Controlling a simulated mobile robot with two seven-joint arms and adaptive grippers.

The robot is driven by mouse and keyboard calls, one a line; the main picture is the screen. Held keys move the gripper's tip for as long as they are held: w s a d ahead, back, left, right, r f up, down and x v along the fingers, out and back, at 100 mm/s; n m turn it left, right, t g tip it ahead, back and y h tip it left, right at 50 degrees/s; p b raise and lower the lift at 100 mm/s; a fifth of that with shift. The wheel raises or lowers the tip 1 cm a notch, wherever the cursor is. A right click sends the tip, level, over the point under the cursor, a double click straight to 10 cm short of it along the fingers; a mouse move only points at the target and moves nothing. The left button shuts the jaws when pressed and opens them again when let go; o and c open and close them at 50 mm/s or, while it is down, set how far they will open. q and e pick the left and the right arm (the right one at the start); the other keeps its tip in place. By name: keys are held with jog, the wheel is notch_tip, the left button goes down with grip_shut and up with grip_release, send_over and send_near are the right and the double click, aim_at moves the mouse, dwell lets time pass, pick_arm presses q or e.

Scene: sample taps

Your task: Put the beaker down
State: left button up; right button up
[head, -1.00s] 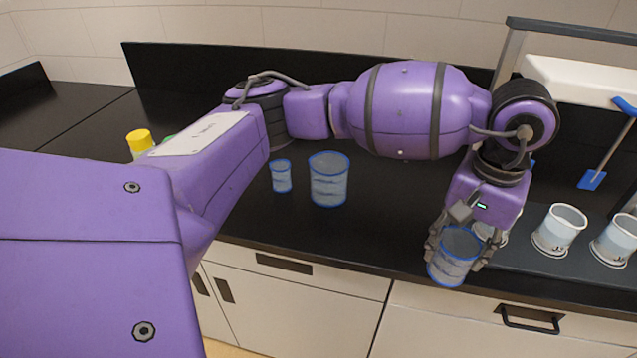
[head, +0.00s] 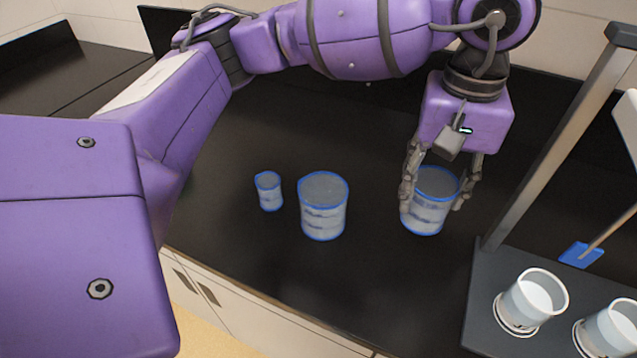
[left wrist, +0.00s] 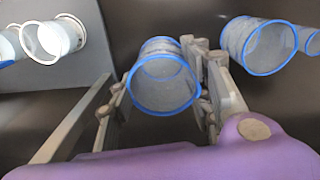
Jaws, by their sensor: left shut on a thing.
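A clear beaker with a blue rim (head: 428,212) is between the fingers of my left gripper (head: 438,185), which is shut on it. The beaker is upright over the black counter, to the right of two other blue-rimmed vessels. I cannot tell whether its base touches the counter. In the left wrist view the held beaker (left wrist: 163,82) shows its round blue rim between the fingers (left wrist: 160,90). My right gripper is not in view.
A larger blue-rimmed beaker (head: 323,208) and a small one (head: 269,192) stand to the left. A dark tray (head: 480,318) with white cups (head: 530,302) and a metal frame (head: 560,130) are at the right. The black counter (head: 375,270) is clear in front.

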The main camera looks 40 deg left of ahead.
pick_arm(q)
jog(key=s+a+r+n, duration=0.6)
jog(key=s+r+n, duration=0.3)
jog(key=s+n, duration=0.3)
jog(key=n, duration=0.3)
jog(key=shift+s+n+p, duration=0.3)
jog(key=shift+s, duration=0.05)
jog(key=w+a+f, duration=0.1)
jog(key=w+a, duration=0.1)
jog(key=w+a+f, duration=0.1)
jog(key=a, duration=0.2)
jog(key=w+a+f, duration=0.2)
jog(key=shift+w+a, duration=0.3)
jog(key=shift+a, duration=0.05)
jog(key=w+a+f, duration=0.1)
jog(key=f, duration=0.2)
jog(key=w+a+f, duration=0.1)
jog(key=f, duration=0.2)
jog(key=w+a+f, duration=0.1)
jog(key=f, duration=0.1)
jog(key=shift+a+f, duration=0.1)
jog(key=shift+f, duration=0.3)
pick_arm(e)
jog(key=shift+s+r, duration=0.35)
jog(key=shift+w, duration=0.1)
